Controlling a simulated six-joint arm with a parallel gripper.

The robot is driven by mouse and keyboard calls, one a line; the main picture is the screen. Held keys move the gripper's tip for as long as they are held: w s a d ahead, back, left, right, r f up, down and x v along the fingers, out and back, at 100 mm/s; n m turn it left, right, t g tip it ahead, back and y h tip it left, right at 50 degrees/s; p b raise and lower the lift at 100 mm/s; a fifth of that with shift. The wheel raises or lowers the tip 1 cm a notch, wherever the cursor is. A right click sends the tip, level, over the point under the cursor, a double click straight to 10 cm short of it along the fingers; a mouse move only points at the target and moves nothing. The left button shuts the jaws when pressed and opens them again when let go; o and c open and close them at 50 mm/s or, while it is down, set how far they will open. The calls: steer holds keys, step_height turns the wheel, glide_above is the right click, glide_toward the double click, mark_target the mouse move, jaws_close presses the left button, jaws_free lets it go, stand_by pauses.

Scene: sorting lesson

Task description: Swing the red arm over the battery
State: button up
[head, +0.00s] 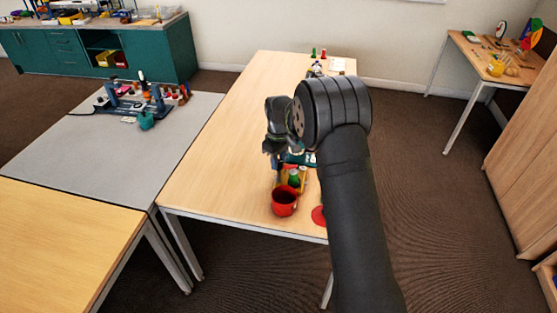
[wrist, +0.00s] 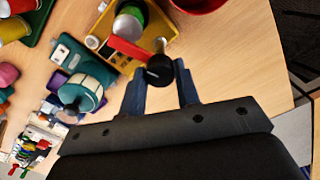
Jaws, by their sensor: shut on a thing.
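In the wrist view the red arm (wrist: 130,49) is a short flat bar, with a black knob (wrist: 159,70) at its right end. My gripper (wrist: 160,76) has its two fingers on either side of this knob and is shut on it. A green cylinder with a grey top (wrist: 129,22), which looks like the battery, stands in a yellow tray (wrist: 97,42). The bar lies along the cylinder's near edge in the picture; I cannot tell whether it is above it. In the head view my gripper is mostly hidden by my arm, and the green cylinder (head: 294,178) shows below it.
A red cup (head: 284,203) stands at the table's near edge, with a flat red disc (head: 318,215) to its right. A teal round-bodied object (wrist: 82,91) stands left of my fingers in the wrist view. The wooden table (head: 215,175) is clear on its left side.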

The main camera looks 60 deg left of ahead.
steer(key=shift+m, duration=1.7)
steer(key=o, duration=1)
steer(key=shift+c, duration=0.2)
step_height(320, 180, up, 18)
steer(key=shift+f, duration=0.25)
